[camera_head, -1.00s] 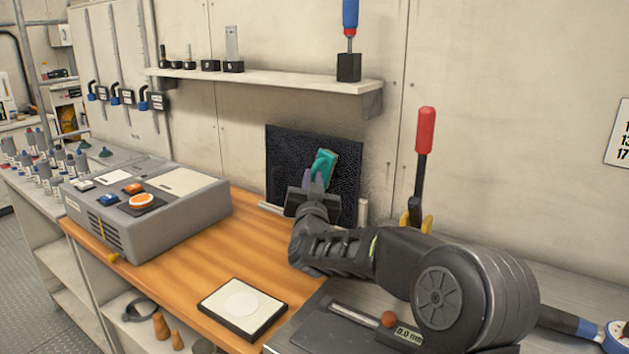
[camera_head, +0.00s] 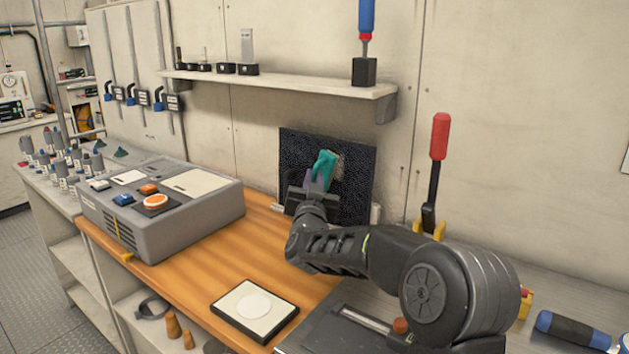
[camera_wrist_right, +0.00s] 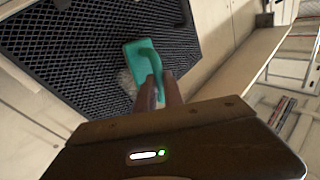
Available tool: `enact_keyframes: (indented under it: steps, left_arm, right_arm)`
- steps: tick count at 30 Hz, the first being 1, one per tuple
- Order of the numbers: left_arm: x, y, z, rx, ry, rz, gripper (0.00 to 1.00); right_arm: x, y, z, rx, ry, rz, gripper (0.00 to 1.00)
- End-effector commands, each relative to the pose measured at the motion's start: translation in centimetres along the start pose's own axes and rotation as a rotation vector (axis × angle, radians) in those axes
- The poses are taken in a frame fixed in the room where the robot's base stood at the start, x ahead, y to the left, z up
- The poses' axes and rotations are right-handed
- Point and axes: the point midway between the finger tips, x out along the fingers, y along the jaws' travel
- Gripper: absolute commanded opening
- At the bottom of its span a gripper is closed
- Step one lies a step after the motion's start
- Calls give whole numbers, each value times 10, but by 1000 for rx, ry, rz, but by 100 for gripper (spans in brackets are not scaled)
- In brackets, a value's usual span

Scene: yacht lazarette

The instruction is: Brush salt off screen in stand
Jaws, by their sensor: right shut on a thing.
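A dark mesh screen (camera_head: 300,150) stands upright in a pale stand (camera_head: 375,213) against the wall at the back of the wooden bench. My right gripper (camera_head: 316,188) is in front of it, shut on a teal brush (camera_head: 325,166). In the right wrist view the brush (camera_wrist_right: 142,62) is at the screen (camera_wrist_right: 60,45), with the gripper fingers (camera_wrist_right: 160,92) on its handle. A pale patch shows on the mesh beside the brush. Whether the brush touches the mesh is hard to tell. My left gripper is not in view.
A grey control box (camera_head: 165,215) stands left on the bench. A framed white pad (camera_head: 255,310) lies at the front. A wall shelf (camera_head: 290,85) hangs above the screen. A red-handled tool (camera_head: 439,140) stands upright to the right. Bare wood (camera_head: 215,270) lies between box and pad.

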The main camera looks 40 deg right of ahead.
Motion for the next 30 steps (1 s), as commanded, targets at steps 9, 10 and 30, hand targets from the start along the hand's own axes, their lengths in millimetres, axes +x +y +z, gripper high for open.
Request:
enact_keyframes:
  steps: [9,10,30]
  left_arm:
    - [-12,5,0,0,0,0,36]
    - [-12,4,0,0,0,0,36]
    - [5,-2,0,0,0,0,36]
  right_arm:
    - [5,-2,-20,1,4,1,0]
    - [5,-2,-20,1,3,1,0]
    - [-11,23,-25,-1,5,3,0]
